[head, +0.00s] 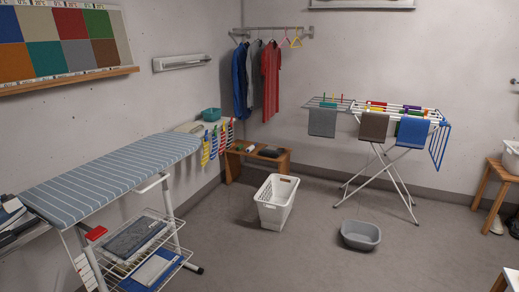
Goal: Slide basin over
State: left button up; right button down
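A grey basin (361,236) stands upright on the floor in the head view, right of the middle and near the front. It looks empty. It is a little in front of the drying rack and to the right of a white laundry basket, apart from both. Neither of my grippers shows in this view.
A white laundry basket (276,202) stands left of the basin. A drying rack (381,157) with cloths stands behind. An ironing board (105,178) fills the left side. A wooden bench (256,161) is at the wall. The floor right of the basin is clear.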

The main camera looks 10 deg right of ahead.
aim_at(357, 235)
jog(key=i, duration=0.55)
jog(key=i+j+z, duration=0.15)
jog(key=i, duration=0.9)
jog(key=i+j+z, duration=0.1)
jog(key=i, duration=0.45)
jog(key=j, duration=0.1)
